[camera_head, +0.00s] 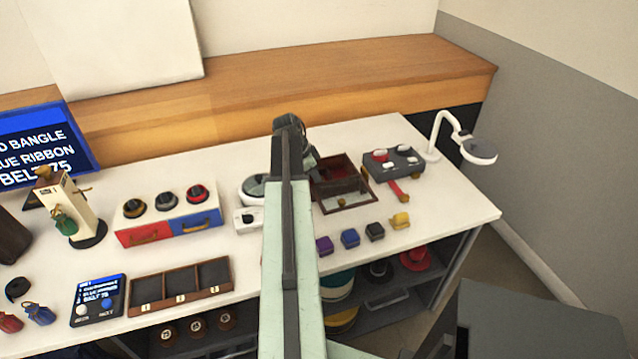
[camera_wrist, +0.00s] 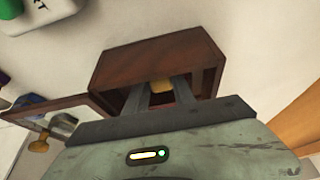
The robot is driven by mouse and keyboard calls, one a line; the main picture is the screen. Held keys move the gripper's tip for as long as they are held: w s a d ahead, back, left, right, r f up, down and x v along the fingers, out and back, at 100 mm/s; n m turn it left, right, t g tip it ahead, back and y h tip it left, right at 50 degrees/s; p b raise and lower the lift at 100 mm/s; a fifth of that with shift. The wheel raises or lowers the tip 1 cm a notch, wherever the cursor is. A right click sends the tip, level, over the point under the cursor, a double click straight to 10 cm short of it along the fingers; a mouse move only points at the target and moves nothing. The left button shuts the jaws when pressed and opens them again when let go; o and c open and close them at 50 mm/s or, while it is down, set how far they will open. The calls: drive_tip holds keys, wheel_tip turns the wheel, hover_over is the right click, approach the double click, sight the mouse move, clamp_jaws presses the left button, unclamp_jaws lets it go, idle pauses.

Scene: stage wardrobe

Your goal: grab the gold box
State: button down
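A small gold box (camera_head: 400,220) stands on the white table in the head view, at the right end of a row of small boxes. My gripper is hidden behind my arm in the head view. In the wrist view my gripper (camera_wrist: 160,90) has its two fingers apart, pointing into an open wooden box (camera_wrist: 150,58). A small yellow-gold thing (camera_wrist: 160,87) shows between and beyond the fingertips. I cannot tell what it is or whether the fingers touch it. Another gold thing (camera_wrist: 38,146) shows at the lower left of the wrist view.
The open wooden box (camera_head: 323,166) stands left of a dark button unit (camera_head: 392,162). Purple (camera_head: 324,245), blue (camera_head: 350,238) and black (camera_head: 375,231) boxes stand left of the gold one. A white lamp (camera_head: 478,150) is at the right. The table's right front corner is clear.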

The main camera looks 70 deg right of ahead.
wheel_tip(320, 180, up, 10)
drive_tip(key=p, duration=1)
